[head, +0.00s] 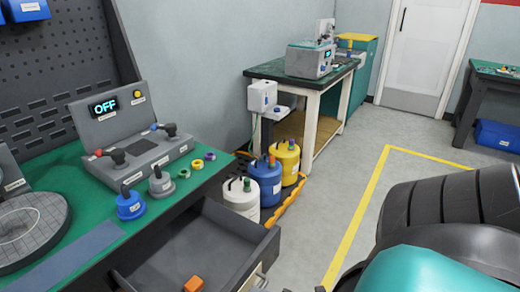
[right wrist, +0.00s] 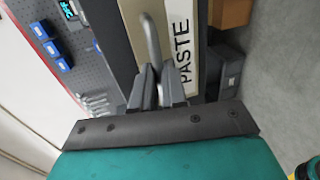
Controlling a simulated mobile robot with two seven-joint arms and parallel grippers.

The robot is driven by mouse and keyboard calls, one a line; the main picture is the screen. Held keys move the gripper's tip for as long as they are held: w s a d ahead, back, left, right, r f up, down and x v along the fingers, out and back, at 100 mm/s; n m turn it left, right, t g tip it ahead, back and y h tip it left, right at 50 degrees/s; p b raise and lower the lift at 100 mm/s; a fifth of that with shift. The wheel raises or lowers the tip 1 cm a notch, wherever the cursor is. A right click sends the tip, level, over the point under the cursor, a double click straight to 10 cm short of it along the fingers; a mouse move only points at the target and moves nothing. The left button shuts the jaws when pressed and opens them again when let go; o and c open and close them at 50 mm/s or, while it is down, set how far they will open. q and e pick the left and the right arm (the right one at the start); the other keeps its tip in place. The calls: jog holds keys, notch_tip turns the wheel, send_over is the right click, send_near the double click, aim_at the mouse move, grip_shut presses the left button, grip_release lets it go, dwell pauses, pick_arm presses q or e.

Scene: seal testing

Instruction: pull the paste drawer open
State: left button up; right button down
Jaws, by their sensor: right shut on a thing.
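The paste drawer (head: 225,238) stands pulled out from under the green-topped bench in the head view, its grey inside showing. An orange item (head: 194,284) lies in it, cut by the lower picture edge. In the right wrist view, the drawer's pale front carries a white PASTE label (right wrist: 181,45) and a grey bar handle (right wrist: 152,42). My right gripper (right wrist: 158,88) is shut on the handle. In the head view my right arm fills the lower right corner, and its fingers are not clear. My left gripper is not in view.
The bench (head: 52,170) bears a tester showing OFF (head: 104,106), a round plate (head: 30,228), a blue fitting (head: 130,205) and small rings. White, blue and yellow containers (head: 286,158) stand on the floor beyond the drawer.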

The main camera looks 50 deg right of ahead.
jog(key=c, duration=1.2)
grip_release()
jog(key=shift+s, duration=0.15)
jog(key=v, duration=1.2)
jog(key=shift+s+r, duration=0.15)
jog(key=shift+s, duration=0.2)
